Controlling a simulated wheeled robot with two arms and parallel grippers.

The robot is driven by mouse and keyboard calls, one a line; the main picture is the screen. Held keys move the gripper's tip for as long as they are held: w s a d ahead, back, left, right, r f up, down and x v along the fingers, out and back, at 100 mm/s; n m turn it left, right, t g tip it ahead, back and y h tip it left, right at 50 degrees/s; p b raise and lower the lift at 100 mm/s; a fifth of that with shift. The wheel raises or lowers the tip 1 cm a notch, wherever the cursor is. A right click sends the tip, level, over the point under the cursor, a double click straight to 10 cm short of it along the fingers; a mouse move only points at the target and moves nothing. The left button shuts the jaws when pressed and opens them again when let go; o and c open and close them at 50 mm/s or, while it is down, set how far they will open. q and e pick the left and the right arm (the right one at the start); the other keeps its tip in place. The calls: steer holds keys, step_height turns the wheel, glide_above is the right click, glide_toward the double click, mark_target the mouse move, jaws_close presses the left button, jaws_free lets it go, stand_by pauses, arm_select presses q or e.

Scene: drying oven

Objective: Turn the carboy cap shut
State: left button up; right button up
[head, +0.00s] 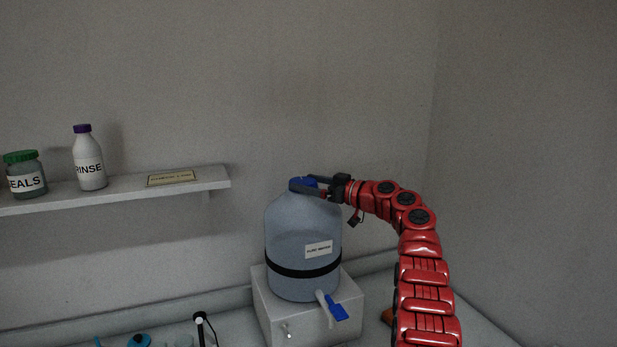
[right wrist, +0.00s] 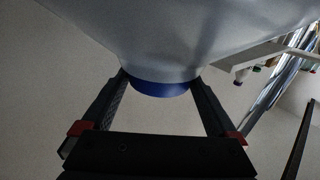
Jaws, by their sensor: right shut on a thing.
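The carboy (head: 290,235) is a large translucent blue-grey bottle with a black band, a white label and a spigot with a blue handle (head: 337,311). It stands upright on a white box. Its blue cap (head: 302,185) sits on the neck at the top. My right gripper (head: 318,186) reaches in from the right and is shut on the cap. In the right wrist view, the fingers of the right gripper (right wrist: 160,95) lie on both sides of the blue cap (right wrist: 160,89), below the carboy's shoulder (right wrist: 170,40). The cap's threads are hidden. My left gripper is not in view.
The white box (head: 278,322) stands on a bench. A wall shelf (head: 215,181) at left holds a white RINSE bottle (head: 89,165), a green-lidded jar (head: 26,177) and a small sign (head: 172,178). Small blue and black items lie at the lower left.

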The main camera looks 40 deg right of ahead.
mark_target(327, 203)
steer(key=shift+f+y+p, duration=0.15)
steer(key=shift+y+p, duration=0.25)
steer(key=shift+p, duration=0.1)
steer(key=shift+a+f, duration=0.1)
steer(key=shift+f, duration=0.1)
steer(key=o, duration=1)
steer(key=shift+w, duration=0.1)
steer(key=shift+s+d+r+b, duration=0.1)
steer(key=shift+s+d+b, duration=0.15)
steer(key=shift+s+b, duration=0.25)
steer(key=b+v, duration=0.2)
steer(key=v, duration=0.1)
steer(key=b+v, duration=0.1)
steer(key=shift+s+d+f, duration=0.2)
steer(key=shift+s+f, duration=0.1)
steer(key=b+v, duration=0.3)
steer(key=v, duration=0.8)
steer(key=shift+s+r, duration=0.3)
steer(key=shift+r, duration=0.1)
